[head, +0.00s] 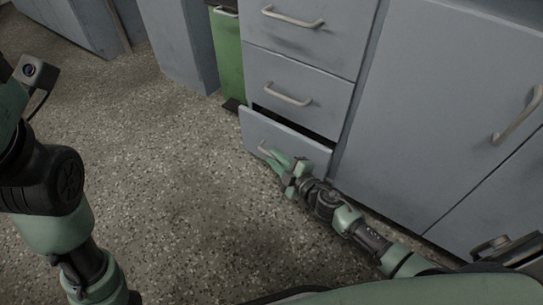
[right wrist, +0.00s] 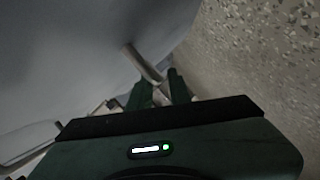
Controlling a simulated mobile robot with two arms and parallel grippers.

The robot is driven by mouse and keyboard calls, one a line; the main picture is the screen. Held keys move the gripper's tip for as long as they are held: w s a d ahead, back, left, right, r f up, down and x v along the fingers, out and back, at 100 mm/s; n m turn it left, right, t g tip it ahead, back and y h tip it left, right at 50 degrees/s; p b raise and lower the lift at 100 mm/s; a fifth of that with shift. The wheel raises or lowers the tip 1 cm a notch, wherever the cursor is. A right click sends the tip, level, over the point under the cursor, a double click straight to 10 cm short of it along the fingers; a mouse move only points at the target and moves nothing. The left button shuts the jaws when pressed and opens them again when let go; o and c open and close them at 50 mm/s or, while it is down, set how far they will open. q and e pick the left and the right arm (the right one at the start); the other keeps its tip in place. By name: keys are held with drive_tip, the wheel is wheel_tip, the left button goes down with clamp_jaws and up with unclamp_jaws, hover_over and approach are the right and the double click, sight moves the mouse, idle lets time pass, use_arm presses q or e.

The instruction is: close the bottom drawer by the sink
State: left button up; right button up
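The bottom drawer (head: 300,146) of the grey-blue cabinet stands partly open; a dark gap shows above its front. Its pale bar handle (head: 264,150) is partly hidden by my right gripper (head: 275,161), which is low in front of the drawer. In the right wrist view the handle (right wrist: 143,63) runs down toward the space between the two dark green fingers of the right gripper (right wrist: 160,84). The fingers stand apart, and I cannot tell whether either touches the handle. My left arm is at the left of the head view, but its fingers do not show.
The middle drawer (head: 298,92) and top drawer (head: 305,35) above are shut. A cupboard door (head: 430,100) with a handle is to the right. A green bin (head: 228,55) stands left of the drawers. The speckled floor (head: 170,150) in front is clear.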

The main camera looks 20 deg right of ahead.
drive_tip(key=shift+x, duration=1.25)
clamp_jaws()
idle(0.5)
